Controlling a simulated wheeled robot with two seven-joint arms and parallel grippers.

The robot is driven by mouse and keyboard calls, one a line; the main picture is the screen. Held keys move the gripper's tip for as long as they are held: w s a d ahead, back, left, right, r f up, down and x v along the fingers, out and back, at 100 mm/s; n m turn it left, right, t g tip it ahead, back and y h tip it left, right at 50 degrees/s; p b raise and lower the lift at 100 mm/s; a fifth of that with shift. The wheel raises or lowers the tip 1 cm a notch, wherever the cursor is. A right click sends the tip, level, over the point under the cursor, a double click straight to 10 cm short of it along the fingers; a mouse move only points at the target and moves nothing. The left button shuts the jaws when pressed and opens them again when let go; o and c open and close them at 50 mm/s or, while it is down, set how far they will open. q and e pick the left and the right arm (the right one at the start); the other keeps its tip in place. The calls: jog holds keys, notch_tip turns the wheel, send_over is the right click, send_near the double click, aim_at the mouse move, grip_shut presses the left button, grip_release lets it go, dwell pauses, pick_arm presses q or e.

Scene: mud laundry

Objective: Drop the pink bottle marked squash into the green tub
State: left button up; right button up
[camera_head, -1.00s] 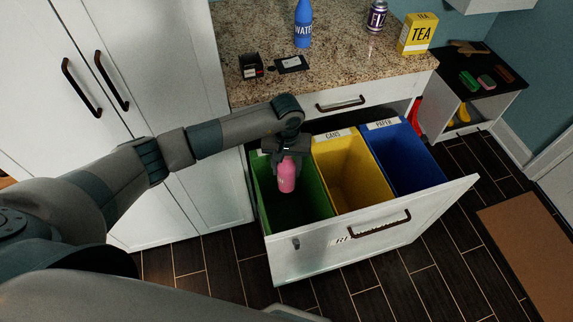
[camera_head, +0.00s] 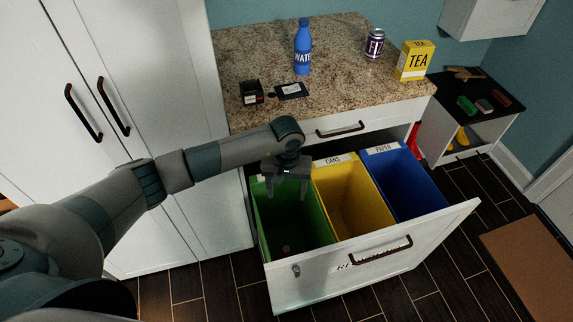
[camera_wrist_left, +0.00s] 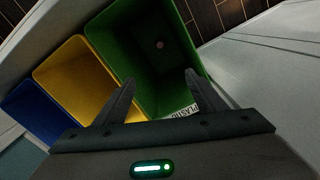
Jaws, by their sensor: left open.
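The green tub (camera_head: 310,222) is the leftmost of three tubs in the open drawer. It also shows in the left wrist view (camera_wrist_left: 122,40). My left gripper (camera_head: 289,194) is over the back part of the green tub, pointing down, open and empty; its two fingers show spread apart in the left wrist view (camera_wrist_left: 155,90). A small dark pinkish spot, likely an end of the pink bottle (camera_head: 286,248), shows deep inside the green tub; in the left wrist view the spot (camera_wrist_left: 159,44) is small and dim. The right gripper is not in view.
The yellow tub (camera_head: 345,222) labelled CANS and the blue tub (camera_head: 415,205) labelled PAPER stand beside it in the drawer (camera_head: 350,265). On the granite counter (camera_head: 330,85) are a blue water bottle (camera_head: 303,50), a can (camera_head: 375,43) and a tea box (camera_head: 415,62).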

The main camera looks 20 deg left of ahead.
pick_arm(q)
notch_tip(320, 180, up, 16)
jog(key=b, duration=0.4)
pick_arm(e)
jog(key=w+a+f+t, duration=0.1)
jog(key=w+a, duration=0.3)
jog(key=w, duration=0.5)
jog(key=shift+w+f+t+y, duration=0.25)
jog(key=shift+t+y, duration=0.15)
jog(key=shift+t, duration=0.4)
pick_arm(q)
jog(key=shift+f, duration=0.1)
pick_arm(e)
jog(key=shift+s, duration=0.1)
